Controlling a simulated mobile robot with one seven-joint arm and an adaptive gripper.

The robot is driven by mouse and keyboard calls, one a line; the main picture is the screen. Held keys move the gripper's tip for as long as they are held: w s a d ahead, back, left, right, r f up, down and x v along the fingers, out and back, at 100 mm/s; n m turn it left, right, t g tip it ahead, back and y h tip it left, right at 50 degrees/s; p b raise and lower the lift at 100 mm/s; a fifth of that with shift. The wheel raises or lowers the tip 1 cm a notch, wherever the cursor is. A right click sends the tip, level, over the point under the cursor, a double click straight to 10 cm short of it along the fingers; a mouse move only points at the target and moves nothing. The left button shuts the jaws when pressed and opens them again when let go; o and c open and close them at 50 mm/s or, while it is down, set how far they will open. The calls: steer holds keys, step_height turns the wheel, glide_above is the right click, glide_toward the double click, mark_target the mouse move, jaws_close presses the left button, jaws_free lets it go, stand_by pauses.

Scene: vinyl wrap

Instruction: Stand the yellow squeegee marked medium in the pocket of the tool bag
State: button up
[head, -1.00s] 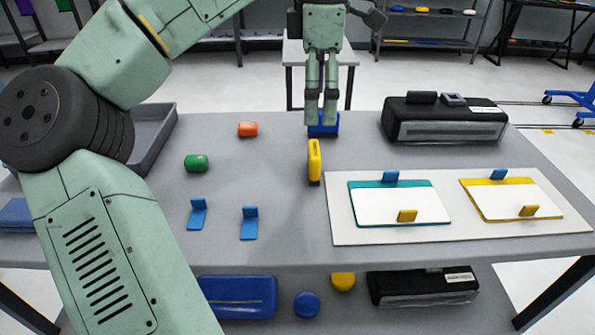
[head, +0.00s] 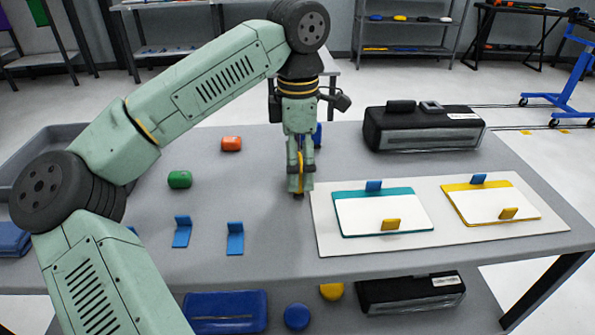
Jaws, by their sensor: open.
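The yellow squeegee (head: 297,177) stands on the table near its middle, mostly hidden by my gripper. Any marking on it is too small to read. My gripper (head: 300,187) points down with its fingers around the squeegee, open and low over the table. Whether the fingers touch it cannot be told. The black tool bag (head: 423,130) lies at the back right of the table, with a grey front pocket and a white label. Its pocket opening is hard to make out.
A blue object (head: 318,135) is partly hidden behind my gripper. Orange (head: 231,144) and green (head: 180,179) pieces and two blue brackets (head: 235,238) lie left. A white board (head: 330,240) with two framed panels lies right. A grey tray (head: 40,150) is far left.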

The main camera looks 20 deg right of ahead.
steer(key=shift+c, duration=0.6)
steer(key=c, duration=1.2)
steer(key=shift+c, duration=0.2)
